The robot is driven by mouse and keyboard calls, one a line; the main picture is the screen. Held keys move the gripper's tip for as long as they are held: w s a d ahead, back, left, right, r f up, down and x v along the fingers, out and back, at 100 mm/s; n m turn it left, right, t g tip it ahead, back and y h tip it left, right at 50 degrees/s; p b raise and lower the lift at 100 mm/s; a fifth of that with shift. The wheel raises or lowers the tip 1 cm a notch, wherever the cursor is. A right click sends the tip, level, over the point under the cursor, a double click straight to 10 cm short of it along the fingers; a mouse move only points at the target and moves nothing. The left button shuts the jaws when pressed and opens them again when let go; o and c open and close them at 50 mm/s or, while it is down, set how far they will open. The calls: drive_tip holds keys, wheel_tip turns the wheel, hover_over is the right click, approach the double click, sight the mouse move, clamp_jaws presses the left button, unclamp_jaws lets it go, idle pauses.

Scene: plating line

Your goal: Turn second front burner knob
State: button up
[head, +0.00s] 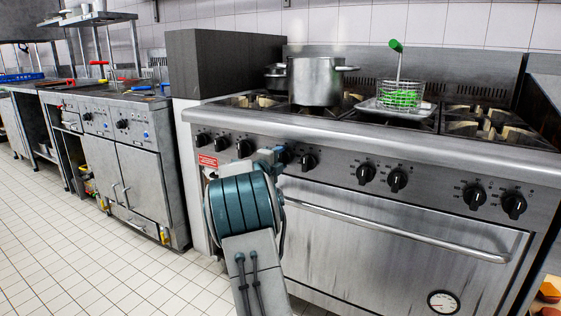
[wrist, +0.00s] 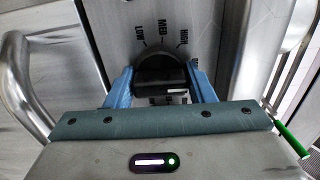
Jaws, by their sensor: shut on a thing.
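The oven range's front panel (head: 335,168) carries a row of black knobs. In the wrist view, a black knob (wrist: 160,72) with a white mark sits between the two blue fingers of my gripper (wrist: 162,88). The fingers are shut on its sides. LOW, MED and HIGH are printed on the panel around it. In the head view, my gripper (head: 268,157) is up against the panel, left of the middle, and my arm hides part of that area. A knob (head: 285,156) shows just right of the fingers; I cannot tell whether it is the held one.
A long oven door handle (head: 400,232) runs below the knobs. A steel pot (head: 315,82) and a tray (head: 393,110) with a green-handled basket (head: 401,97) stand on the burners. Fryers (head: 125,140) stand at the left. The tiled floor (head: 70,240) in front is clear.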

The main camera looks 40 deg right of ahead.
drive_tip(key=o, duration=0.9)
drive_tip(key=shift+p+v, duration=1.5)
drive_tip(key=shift+v, duration=5.45)
